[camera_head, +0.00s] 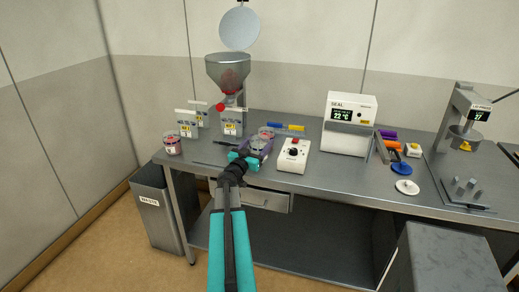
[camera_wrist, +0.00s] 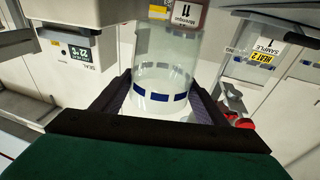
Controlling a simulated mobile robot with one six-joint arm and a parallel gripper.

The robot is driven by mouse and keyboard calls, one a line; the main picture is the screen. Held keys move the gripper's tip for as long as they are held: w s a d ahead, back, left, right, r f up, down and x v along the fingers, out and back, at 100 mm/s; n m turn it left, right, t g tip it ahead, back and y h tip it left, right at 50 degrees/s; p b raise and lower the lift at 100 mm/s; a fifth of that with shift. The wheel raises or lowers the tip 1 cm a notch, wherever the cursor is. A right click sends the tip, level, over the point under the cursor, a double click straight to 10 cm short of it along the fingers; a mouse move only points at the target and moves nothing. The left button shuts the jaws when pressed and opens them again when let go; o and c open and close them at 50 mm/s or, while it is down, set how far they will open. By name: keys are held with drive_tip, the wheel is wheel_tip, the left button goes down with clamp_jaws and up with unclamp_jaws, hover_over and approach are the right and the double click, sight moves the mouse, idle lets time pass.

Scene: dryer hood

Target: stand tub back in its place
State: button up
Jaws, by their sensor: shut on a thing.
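My gripper (camera_head: 257,147) is over the left part of the bench, shut on a clear round tub (camera_head: 266,133). In the wrist view the tub (camera_wrist: 163,65) stands between the two dark jaws (camera_wrist: 160,88). It is see-through, with a band of blue dashes and a white label whose print is upside down in the picture. The head view shows a pinkish patch at the tub, partly hidden by the jaws. I cannot tell whether the tub touches the bench.
A metal hopper (camera_head: 228,72) stands behind, its round lid (camera_head: 239,28) raised. Labelled clear containers (camera_head: 187,125) and a small red-topped jar (camera_head: 172,146) are left. A white knob box (camera_head: 293,155) is close right; the SEAL unit (camera_head: 348,125) is farther right. A waste bin (camera_head: 153,205) stands below.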

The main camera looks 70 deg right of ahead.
drive_tip(key=shift+d, duration=0.35)
drive_tip(key=shift+f, duration=0.1)
drive_tip(key=shift+f+p, duration=0.35)
drive_tip(key=shift+f, duration=1.35)
drive_tip(key=shift+f, duration=0.15)
drive_tip(key=o, duration=1.1)
drive_tip(key=shift+o, duration=0.2)
